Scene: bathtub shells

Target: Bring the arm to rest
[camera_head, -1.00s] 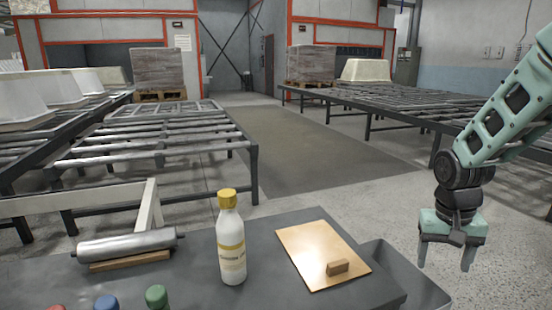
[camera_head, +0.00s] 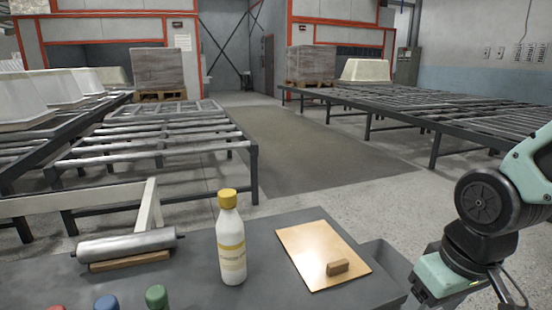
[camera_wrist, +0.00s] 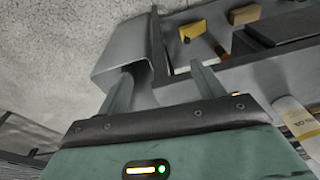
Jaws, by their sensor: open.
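My arm reaches in from the right edge in the head view. My gripper, with a pale green body, is low at the right, beside the grey table's right end; its fingertips are not clear there. In the wrist view my gripper (camera_wrist: 163,84) shows two separated grey fingers with nothing between them. It is open and empty. A grey bin (camera_wrist: 118,55) lies beyond the left finger.
A white bottle with yellow cap (camera_head: 231,245), a tan sheet (camera_head: 308,244) with a small brown block (camera_head: 337,267), and a metal roller (camera_head: 127,245) are on the table (camera_head: 195,262). Rack tables (camera_head: 160,142) stand left and right (camera_head: 440,108). The floor between is clear.

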